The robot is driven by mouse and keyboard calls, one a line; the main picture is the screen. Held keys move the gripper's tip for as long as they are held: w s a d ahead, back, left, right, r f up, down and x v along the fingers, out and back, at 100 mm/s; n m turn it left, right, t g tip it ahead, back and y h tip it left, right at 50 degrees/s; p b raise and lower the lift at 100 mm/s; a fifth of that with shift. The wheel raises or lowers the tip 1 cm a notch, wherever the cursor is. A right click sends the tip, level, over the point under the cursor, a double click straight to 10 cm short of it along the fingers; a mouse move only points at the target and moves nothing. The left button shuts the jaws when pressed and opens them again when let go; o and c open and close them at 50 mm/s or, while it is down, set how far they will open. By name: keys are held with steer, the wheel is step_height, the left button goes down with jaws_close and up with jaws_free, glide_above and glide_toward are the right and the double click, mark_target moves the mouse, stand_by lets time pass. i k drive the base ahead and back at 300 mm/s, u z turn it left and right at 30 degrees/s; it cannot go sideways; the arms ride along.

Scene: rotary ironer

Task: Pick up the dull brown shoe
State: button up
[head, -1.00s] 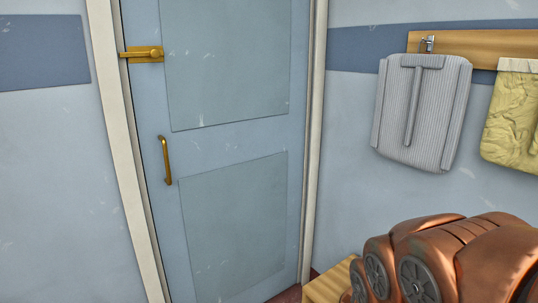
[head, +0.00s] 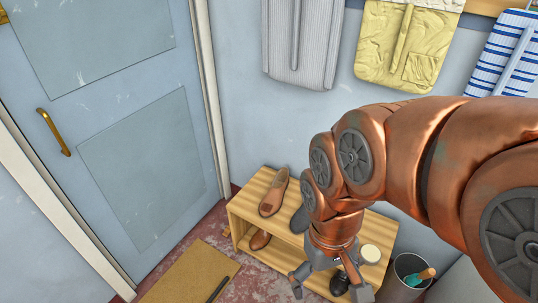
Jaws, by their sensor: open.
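A brown shoe (head: 274,192) lies on the top of a wooden shoe rack (head: 250,202), at its left end. A second brown shoe (head: 260,239) sits on the lower shelf, partly hidden by the top board. I cannot tell for certain which of the two is the dull one. My gripper (head: 328,286) is open and empty, pointing down in front of the rack's right part. It is to the right of and nearer than both brown shoes. My arm hides part of the rack.
A dark grey shoe (head: 298,220) stands beside the upper brown shoe, partly behind my arm. A black shoe (head: 339,284) shows between my fingers. A round tin (head: 370,254) is on the rack's right. A bucket (head: 411,268) stands right; a mat (head: 185,275) lies left.

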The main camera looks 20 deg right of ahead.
mark_target(271, 203)
steer(key=u, duration=2.7)
steer(key=k, duration=0.65)
steer(key=z, duration=0.85)
